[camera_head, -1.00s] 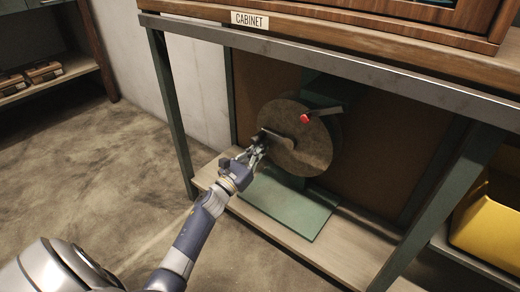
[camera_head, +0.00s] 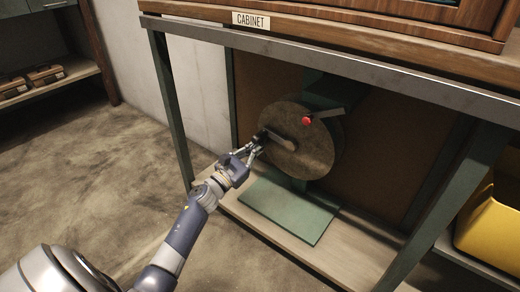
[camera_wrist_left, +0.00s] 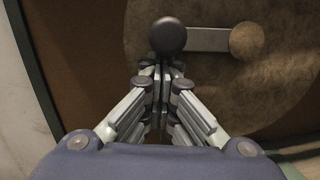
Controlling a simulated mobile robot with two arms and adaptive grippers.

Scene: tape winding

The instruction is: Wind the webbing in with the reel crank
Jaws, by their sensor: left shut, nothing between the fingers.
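The reel (camera_head: 315,158) is a large brown disc on a green stand under the cabinet bench. Its grey crank arm (camera_head: 279,141) points left from the hub and ends in a dark round knob (camera_head: 262,137). My left gripper (camera_head: 256,150) is shut and empty, just below and left of the knob. In the left wrist view the dark knob (camera_wrist_left: 167,35) stands just beyond the shut fingertips (camera_wrist_left: 162,66), with the crank arm (camera_wrist_left: 208,39) running right to the hub. Whether the fingertips touch the knob I cannot tell. The webbing is not discernible. My right gripper is out of view.
A lever with a red knob (camera_head: 306,121) sits at the reel's upper right. A green base plate (camera_head: 290,208) lies on the low wooden shelf (camera_head: 345,250). Bench legs (camera_head: 168,105) stand at both sides. A yellow bin (camera_head: 490,228) is at the right.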

